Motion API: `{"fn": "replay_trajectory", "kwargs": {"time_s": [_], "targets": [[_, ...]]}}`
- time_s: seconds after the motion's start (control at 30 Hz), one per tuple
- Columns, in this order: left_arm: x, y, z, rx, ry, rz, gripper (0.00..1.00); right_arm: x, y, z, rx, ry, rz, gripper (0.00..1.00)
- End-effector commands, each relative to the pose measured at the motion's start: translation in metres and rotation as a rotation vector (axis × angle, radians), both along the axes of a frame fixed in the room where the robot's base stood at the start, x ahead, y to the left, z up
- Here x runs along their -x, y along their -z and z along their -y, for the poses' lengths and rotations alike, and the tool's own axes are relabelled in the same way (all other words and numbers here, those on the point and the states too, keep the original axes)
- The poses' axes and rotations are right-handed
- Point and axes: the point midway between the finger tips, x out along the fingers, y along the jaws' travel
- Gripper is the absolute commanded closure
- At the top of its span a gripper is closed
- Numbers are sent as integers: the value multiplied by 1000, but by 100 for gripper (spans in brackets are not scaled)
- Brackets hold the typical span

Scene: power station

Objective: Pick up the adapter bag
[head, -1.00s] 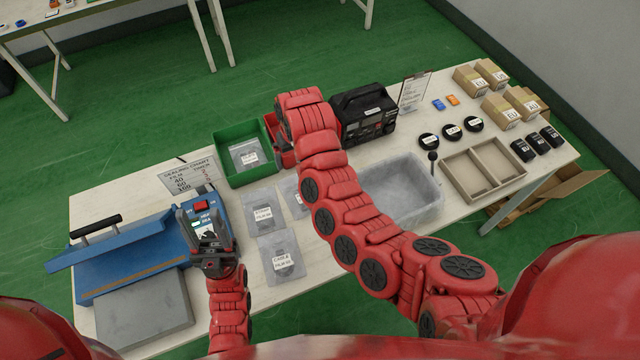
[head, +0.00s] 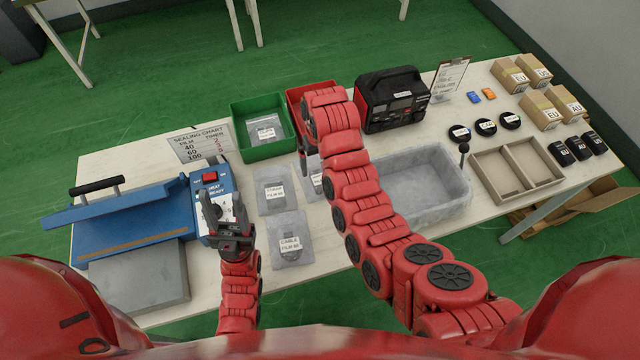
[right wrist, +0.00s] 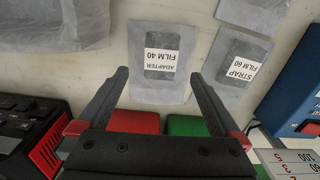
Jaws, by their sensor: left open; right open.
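The adapter bag (head: 315,185), a flat grey pouch with a white label, lies on the table, partly hidden by my right arm in the head view. In the right wrist view the adapter bag (right wrist: 157,82) lies flat with its label reading ADAPTER FILM 40. My right gripper (right wrist: 158,75) is open, its two fingers pointing at the bag from either side of its near part. It looks apart from the bag and empty. My left gripper (head: 224,202) is open and empty, over the right end of the blue sealer (head: 150,215).
The strap bag (head: 274,207) and cable bag (head: 292,225) lie beside the adapter bag. A green bin (head: 262,152) holding a bag and a red bin (head: 303,97) stand behind. A grey tray (head: 448,200) and black device (head: 392,97) are at right.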

Motion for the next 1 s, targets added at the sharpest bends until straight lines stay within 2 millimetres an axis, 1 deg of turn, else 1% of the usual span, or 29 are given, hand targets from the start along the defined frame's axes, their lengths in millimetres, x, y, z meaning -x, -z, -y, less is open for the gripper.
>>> {"fn": "replay_trajectory", "kwargs": {"time_s": [0.07, 0.17, 0.33, 0.5, 0.67, 0.87, 1.0], "targets": [[0, -1, 0, 0, 0, 0, 50, 0, 2, 0, 0, 0, -1, 0], [0, -10, 0, 0, 0, 0, 50, 1, 7, 0, 3, 0, -8, 0], [0, -25, 0, 0, 0, 0, 50, 0, 27, -1, 2, 1, -7, 0], [0, -29, 0, 0, 0, 0, 50, -1, 45, -1, 2, 0, -2, 0], [0, -30, 0, 0, 0, 0, 50, -1, 52, -1, 0, 2, -1, 0], [0, -29, 0, 0, 0, 0, 50, -1, 53, -1, 0, 2, 0, 0], [0, -29, 0, 0, 0, 0, 50, -1, 53, -1, 0, 2, 0, 25]]}}
